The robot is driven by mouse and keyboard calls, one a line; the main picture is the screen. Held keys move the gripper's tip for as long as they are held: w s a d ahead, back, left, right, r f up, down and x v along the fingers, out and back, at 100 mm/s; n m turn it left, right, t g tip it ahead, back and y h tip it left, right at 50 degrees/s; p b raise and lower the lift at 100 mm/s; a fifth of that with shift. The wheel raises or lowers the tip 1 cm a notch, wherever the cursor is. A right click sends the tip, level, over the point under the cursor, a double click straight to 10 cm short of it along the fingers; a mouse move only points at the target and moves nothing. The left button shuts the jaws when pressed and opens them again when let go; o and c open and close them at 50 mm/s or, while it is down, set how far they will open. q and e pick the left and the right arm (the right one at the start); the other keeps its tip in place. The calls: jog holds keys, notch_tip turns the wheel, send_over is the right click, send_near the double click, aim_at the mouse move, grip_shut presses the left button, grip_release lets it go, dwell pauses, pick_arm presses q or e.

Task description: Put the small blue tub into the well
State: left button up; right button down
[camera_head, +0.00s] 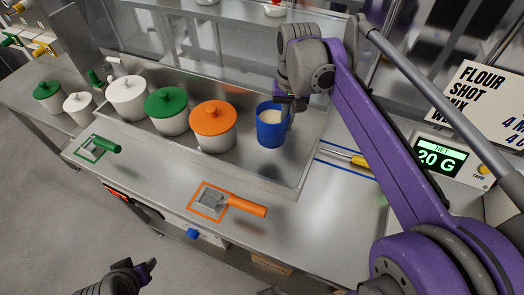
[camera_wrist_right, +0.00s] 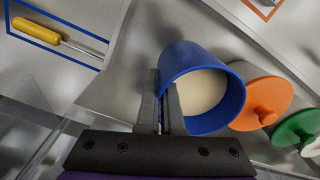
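The small blue tub (camera_head: 270,128) has pale contents and stands upright at the right end of the long recessed steel well (camera_head: 290,182), right of the orange-lidded pot. I cannot tell whether its base touches the well floor. My right gripper (camera_head: 291,103) is at the tub's right rim. In the right wrist view the two fingers (camera_wrist_right: 162,108) pinch the wall of the blue tub (camera_wrist_right: 190,68), one finger on each side. My left gripper (camera_head: 142,272) is low at the left of the head view, away from the counter items; its opening is unclear.
An orange-lidded pot (camera_head: 213,124), a green-lidded pot (camera_head: 167,110) and a white-lidded pot (camera_head: 127,97) stand in the well. An orange-handled tool (camera_head: 240,203) lies on the front counter. A yellow-handled tool (camera_head: 350,156) lies right of the well. A scale display (camera_head: 440,158) reads 20 G.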

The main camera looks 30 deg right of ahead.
jog(key=shift+s+d+f, duration=0.1)
jog(key=shift+f, duration=4.4)
jog(key=shift+f+b, duration=0.15)
jog(key=shift+b, duration=0.2)
jog(key=c, duration=1.1)
grip_release()
notch_tip(320, 180, up, 12)
jog(key=shift+s+d+r+p, duration=0.1)
jog(key=shift+r+p, duration=0.05)
jog(key=shift+p, duration=0.45)
